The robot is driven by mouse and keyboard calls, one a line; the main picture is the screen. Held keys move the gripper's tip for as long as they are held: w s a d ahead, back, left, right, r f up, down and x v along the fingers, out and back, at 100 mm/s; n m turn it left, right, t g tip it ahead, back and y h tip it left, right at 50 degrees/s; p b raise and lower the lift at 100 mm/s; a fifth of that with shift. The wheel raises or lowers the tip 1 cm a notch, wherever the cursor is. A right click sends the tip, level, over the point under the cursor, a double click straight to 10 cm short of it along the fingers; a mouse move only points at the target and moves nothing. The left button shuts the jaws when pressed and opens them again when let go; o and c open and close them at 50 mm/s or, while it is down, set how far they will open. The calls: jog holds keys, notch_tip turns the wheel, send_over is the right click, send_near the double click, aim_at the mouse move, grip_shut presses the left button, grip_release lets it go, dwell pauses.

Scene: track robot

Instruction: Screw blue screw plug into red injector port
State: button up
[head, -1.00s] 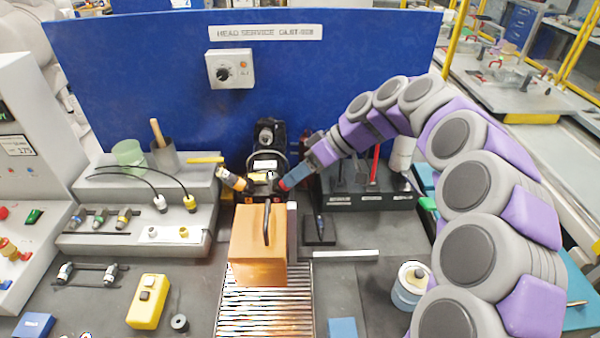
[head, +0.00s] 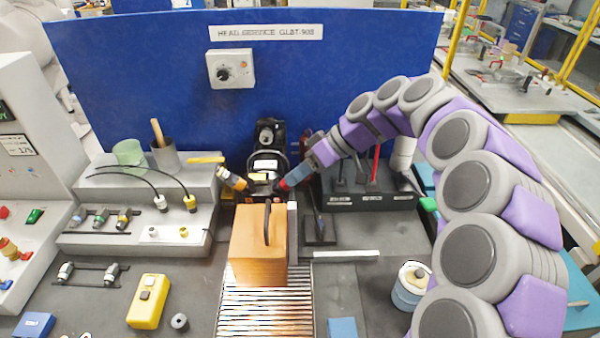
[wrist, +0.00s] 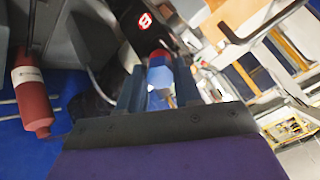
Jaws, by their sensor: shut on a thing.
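My gripper (head: 292,179) reaches in from the right to the dark machine head in front of the blue panel. In the wrist view, its dark fingers (wrist: 153,92) are shut on the blue screw plug (wrist: 160,78). The plug's far end meets the red injector port (wrist: 158,57) on a black block with a red-and-white mark. The port shows as a small red spot in the head view (head: 283,185). Plug and port look lined up and touching; how deep the plug sits, and its thread, cannot be told. In the head view the plug is mostly hidden by my gripper.
An orange-brown box (head: 258,250) stands just in front of the head. A yellow-tipped connector (head: 232,180) sits left of the port. A black tool rack (head: 368,199) stands close on the right. A red cylinder (wrist: 32,100) hangs left in the wrist view.

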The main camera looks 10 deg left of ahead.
grip_shut()
jog(key=shift+r+m+p, duration=0.1)
jog(key=shift+m+p, duration=1.2)
jog(key=shift+p, duration=0.9)
jog(key=o, duration=0.9)
grip_release()
jog(key=shift+c, duration=0.2)
